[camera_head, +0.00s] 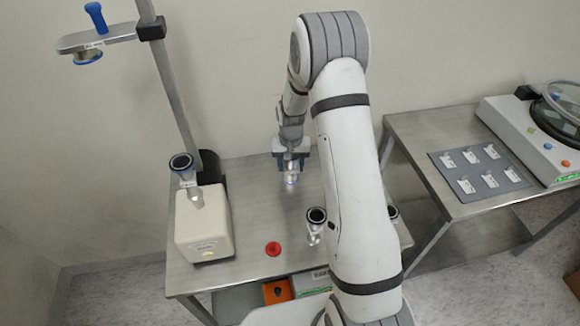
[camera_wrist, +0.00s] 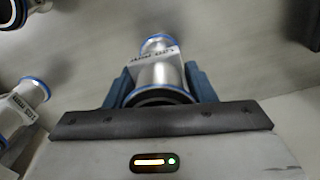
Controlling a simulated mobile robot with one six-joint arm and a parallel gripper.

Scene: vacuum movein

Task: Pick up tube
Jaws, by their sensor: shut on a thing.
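My gripper (camera_head: 291,163) is over the back middle of the metal table (camera_head: 238,228), left of my arm's large white link. Its blue fingers (camera_wrist: 160,84) are shut on both sides of a silver tube (camera_wrist: 158,68) with blue rims and a white label. In the head view the held tube's lower end (camera_head: 291,179) shows below the fingers; I cannot tell if it touches the table. A second silver tube (camera_head: 315,224) stands nearer the front, beside my arm. It appears to be the labelled tube at the left of the wrist view (camera_wrist: 28,98).
A cream pump box (camera_head: 203,228) with a fitting (camera_head: 183,168) on top stands at the table's left. A red cap (camera_head: 273,249) lies in front. A metal pole (camera_head: 170,80) rises behind. Another round part (camera_head: 393,212) is mostly behind my arm. A second table (camera_head: 430,130) stands right.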

